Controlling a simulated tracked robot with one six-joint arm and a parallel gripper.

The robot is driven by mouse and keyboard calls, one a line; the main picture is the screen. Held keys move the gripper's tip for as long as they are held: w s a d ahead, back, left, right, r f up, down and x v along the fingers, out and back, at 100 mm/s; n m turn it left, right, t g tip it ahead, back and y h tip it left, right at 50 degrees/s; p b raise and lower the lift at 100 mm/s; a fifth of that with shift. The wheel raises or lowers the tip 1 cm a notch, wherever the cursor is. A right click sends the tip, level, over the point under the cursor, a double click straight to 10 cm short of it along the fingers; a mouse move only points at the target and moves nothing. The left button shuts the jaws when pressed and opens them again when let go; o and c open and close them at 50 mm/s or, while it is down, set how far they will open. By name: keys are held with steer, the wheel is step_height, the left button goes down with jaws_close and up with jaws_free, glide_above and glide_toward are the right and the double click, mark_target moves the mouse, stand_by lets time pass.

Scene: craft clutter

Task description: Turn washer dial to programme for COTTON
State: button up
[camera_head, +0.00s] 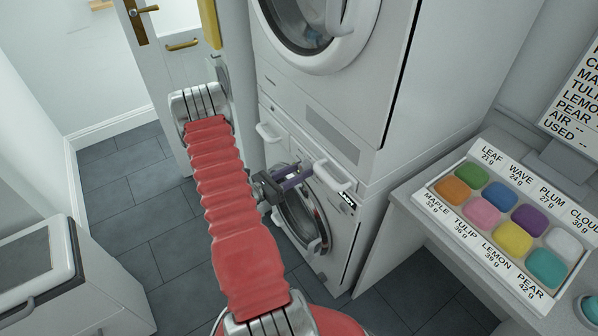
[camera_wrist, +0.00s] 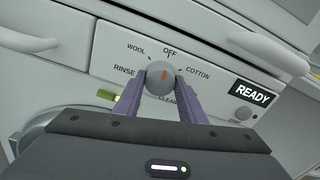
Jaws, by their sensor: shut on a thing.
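The washer (camera_head: 338,222) is the lower machine of a stack. In the wrist view its round grey dial (camera_wrist: 160,84) sits on a tilted panel (camera_wrist: 205,73). WOOL, OFF, COTTON, RINSE and CLEAN labels surround the dial, with COTTON (camera_wrist: 198,73) to its right. In the head view my gripper (camera_head: 296,176) is at the washer's front, and the dial cannot be made out there.
The washer display (camera_wrist: 253,94) reads READY, with a button (camera_wrist: 243,114) below it. Panel handles (camera_wrist: 268,53) flank the dial. A second machine (camera_head: 345,85) stands above. A counter at right holds a tray of coloured blocks (camera_head: 455,213).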

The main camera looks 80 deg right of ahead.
steer(key=shift+m, duration=0.5)
steer(key=m, duration=0.9)
steer(key=shift+m, duration=0.4)
steer(key=o, duration=1)
steer(key=shift+o, duration=0.2)
steer(key=v, duration=1.3)
steer(key=shift+w+a, duration=0.3)
